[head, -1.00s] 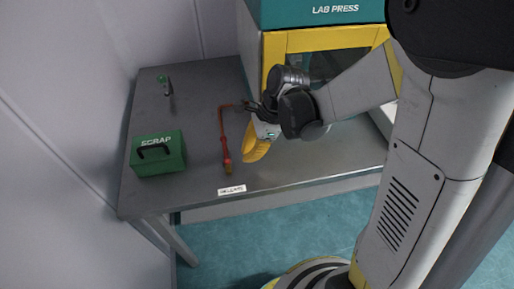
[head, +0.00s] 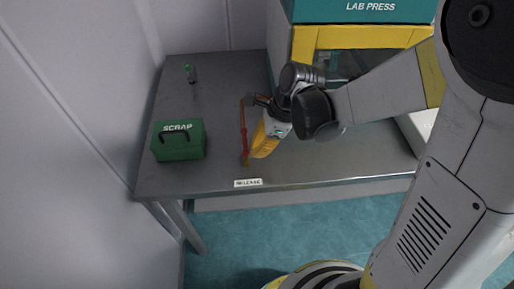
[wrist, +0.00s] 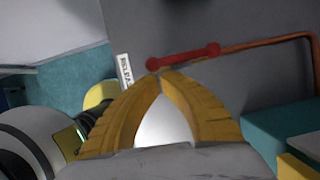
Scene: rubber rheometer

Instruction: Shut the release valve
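The release valve's red handle (head: 243,135) lies along a thin pipe on the grey bench, behind a white RELEASE label (head: 248,182). In the wrist view the handle (wrist: 185,58) lies just beyond my fingertips, in line with the copper-coloured pipe (wrist: 265,43). My gripper (head: 256,153) has yellow fingers pointing down just right of the handle's front end. In the wrist view the tips of my gripper (wrist: 162,76) meet, with nothing seen between them. Whether they touch the handle I cannot tell.
A green SCRAP box (head: 178,145) stands left of the valve. The LAB PRESS (head: 360,35) stands behind my arm at the right. The bench (head: 215,95) is clear between box and pipe.

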